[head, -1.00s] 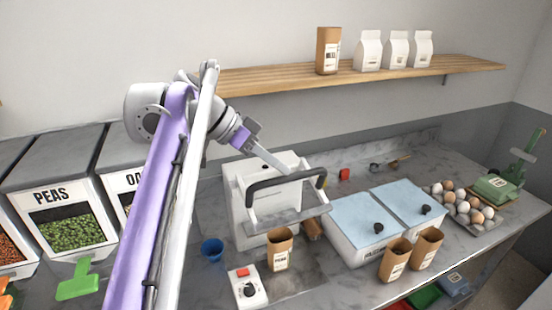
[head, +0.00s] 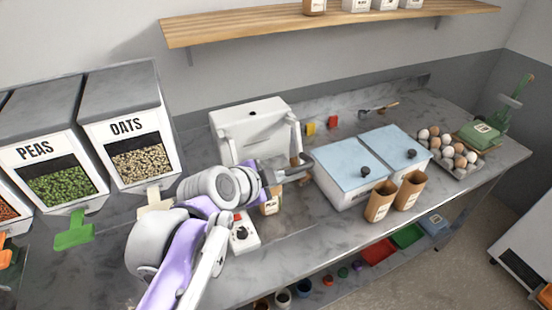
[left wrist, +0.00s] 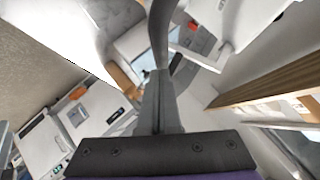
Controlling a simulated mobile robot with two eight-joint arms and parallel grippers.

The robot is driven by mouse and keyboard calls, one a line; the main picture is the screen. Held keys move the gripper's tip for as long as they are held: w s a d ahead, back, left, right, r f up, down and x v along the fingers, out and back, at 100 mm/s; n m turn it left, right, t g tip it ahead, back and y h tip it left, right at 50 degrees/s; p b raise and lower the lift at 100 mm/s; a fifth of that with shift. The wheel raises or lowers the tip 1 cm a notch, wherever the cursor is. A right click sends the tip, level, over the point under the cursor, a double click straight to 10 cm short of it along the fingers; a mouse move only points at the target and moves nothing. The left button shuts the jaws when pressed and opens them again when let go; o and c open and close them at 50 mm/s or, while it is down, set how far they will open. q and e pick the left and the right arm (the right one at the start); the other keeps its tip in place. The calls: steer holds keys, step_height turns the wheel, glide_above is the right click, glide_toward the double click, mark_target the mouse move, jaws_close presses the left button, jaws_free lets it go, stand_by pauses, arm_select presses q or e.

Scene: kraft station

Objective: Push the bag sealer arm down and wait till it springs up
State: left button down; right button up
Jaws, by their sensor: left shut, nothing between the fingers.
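The bag sealer (head: 250,125) is a white machine at the back of the counter. Its arm with the black handle (head: 303,160) is lowered in front of the body, and my left arm hides much of it. In the left wrist view the dark curved handle (left wrist: 162,35) lies right at my fingertips. My left gripper (head: 292,175) is shut and empty, at the handle; it also shows in the left wrist view (left wrist: 160,80). Whether it touches the handle is hard to tell. A kraft bag (head: 270,205) stands in front, partly hidden. My right gripper is not in view.
A white control box (head: 243,235) with a red switch and black knob sits in front. Blue-lidded containers (head: 350,165) and two kraft bags (head: 380,203) stand to the right. Peas and oats bins (head: 130,140) stand at left. A wooden shelf (head: 330,25) hangs above.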

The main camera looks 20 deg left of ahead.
arm_select(q)
step_height(320, 180, down, 6)
steer(key=a+m+t+y, duration=0.1)
steer(key=m+t, duration=0.1)
steer(key=shift+w+f+t+y+b, duration=0.15)
steer(key=shift+w+t+y+b, duration=0.15)
steer(key=shift+w+y+b, duration=0.15)
stand_by(0.3)
